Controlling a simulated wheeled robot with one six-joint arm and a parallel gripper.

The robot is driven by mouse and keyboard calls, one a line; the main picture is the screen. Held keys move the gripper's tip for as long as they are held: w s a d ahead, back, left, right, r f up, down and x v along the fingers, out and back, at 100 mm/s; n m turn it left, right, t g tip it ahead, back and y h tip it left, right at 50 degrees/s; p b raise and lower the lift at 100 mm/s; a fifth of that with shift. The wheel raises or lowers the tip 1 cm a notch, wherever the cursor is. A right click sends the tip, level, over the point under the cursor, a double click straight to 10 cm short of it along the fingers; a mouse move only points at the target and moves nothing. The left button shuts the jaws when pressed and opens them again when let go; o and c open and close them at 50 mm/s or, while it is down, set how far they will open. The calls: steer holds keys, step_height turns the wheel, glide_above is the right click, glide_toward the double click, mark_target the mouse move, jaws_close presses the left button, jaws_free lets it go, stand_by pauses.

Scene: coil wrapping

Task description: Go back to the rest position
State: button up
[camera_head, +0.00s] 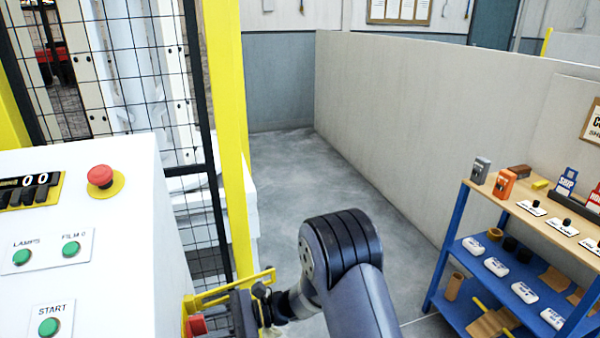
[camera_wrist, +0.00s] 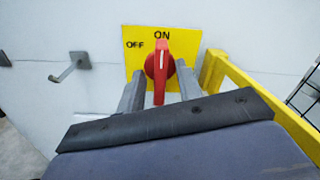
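The red rotary switch (camera_wrist: 160,68) sits on a yellow plate (camera_wrist: 184,43) marked OFF and ON, on a white panel. Its handle stands vertical, with its white mark towards ON. My gripper (camera_wrist: 160,88) is open in front of the switch, one grey finger on each side of the handle. Gaps show between the fingers and the handle, and it holds nothing. In the head view my arm reaches to the side of the white cabinet (camera_head: 120,230), where my gripper is partly hidden.
A yellow guard bar (camera_wrist: 240,88) runs close to the right finger. A small hook (camera_wrist: 68,70) sticks out at left. A yellow post (camera_head: 232,130) and mesh fence stand behind the cabinet. A blue shelf (camera_head: 450,250) with goods is at right. The grey floor between is clear.

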steer(key=n+b, duration=0.1)
steer(key=n, duration=0.4)
steer(key=shift+n, duration=0.3)
stand_by(0.4)
